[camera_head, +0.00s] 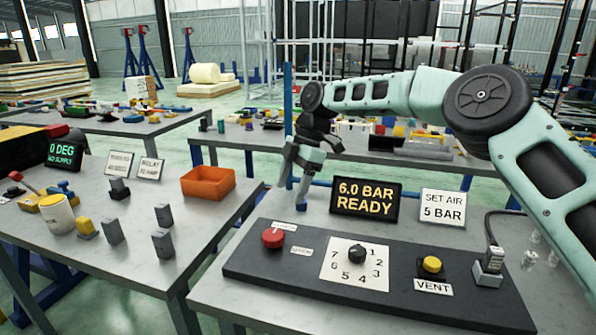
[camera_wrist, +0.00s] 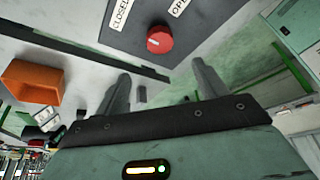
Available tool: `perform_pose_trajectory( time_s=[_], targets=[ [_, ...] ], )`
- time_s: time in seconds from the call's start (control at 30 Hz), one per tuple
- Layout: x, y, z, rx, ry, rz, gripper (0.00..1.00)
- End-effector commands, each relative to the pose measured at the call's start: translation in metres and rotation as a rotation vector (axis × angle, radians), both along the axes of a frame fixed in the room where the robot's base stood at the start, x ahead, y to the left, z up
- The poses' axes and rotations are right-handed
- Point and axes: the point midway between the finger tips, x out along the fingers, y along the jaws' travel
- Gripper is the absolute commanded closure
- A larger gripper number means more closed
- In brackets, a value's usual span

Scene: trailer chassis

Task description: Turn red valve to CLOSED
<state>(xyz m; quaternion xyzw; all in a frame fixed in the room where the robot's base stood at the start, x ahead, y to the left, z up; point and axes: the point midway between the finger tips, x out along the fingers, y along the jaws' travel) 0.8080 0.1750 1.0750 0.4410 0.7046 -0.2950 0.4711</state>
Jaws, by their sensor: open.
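The red valve (camera_head: 273,238) is a round red knob at the left end of a dark panel (camera_head: 245,265). Two small white labels (camera_head: 301,251) sit beside it. In the wrist view the red valve (camera_wrist: 160,39) lies beyond my fingertips, with the CLOSED label (camera_wrist: 119,13) and the OPEN label (camera_wrist: 179,7) near it. I cannot tell which label the knob points to. My gripper (camera_head: 301,205) hangs behind the panel's back left corner, apart from the valve. In the wrist view my gripper (camera_wrist: 163,72) is open with nothing between its fingers.
The panel also holds a black dial (camera_head: 357,252), a yellow VENT button (camera_head: 432,265) and a grey plug (camera_head: 489,265). A display reading 6.0 BAR READY (camera_head: 366,198) and a SET AIR 5 BAR sign (camera_head: 443,207) stand behind it. An orange bin (camera_head: 208,183) sits on the left table.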

Motion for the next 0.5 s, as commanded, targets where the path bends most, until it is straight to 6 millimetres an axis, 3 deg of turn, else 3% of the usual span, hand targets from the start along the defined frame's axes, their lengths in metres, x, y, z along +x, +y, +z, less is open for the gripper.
perform_pose_trajectory(
  time_s=[0.2, 0.5],
  targets=[
    [0.006, -0.012, 0.033, 0.000, -0.002, 0.001, 0.28],
    [0.008, -0.017, 0.044, 0.000, 0.000, 0.001, 0.28]
  ],
)
